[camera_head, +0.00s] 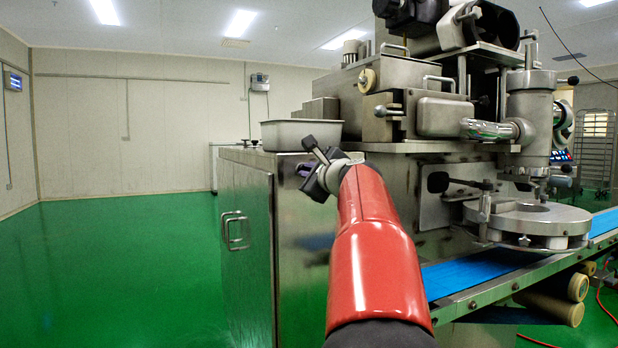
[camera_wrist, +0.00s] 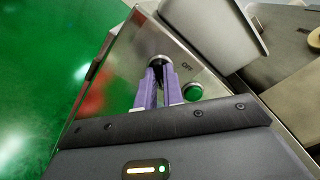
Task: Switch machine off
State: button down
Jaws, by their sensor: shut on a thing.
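A dark rotary switch (camera_wrist: 157,60) sits on the machine's shiny metal side panel (camera_wrist: 130,45), with the word "OFF" printed to its right in the wrist view. My gripper (camera_wrist: 159,72) has its two purple fingers at the switch and is shut on it. The fingers hide part of the switch, so I cannot tell which way it is turned. A green round button (camera_wrist: 193,92) sits on the same panel, just right of the fingers and apart from them. In the head view my red arm reaches the machine's cabinet (camera_head: 246,225), and the switch is hidden there.
A grey metal tray (camera_head: 300,135) stands on top of the cabinet. The encrusting machine (camera_head: 445,110) rises to the right, with a blue conveyor belt (camera_head: 470,272) below it. The green floor (camera_head: 120,260) to the left is clear.

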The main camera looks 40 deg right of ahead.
jog(key=shift+f+n+b, duration=0.15)
jog(key=shift+n+b, duration=3.5)
jog(key=shift+n, duration=4.05)
jog(key=c, duration=1.5)
grip_release()
jog(key=b+v, duration=0.2)
jog(key=v, duration=0.5)
jog(key=shift+s, duration=0.4)
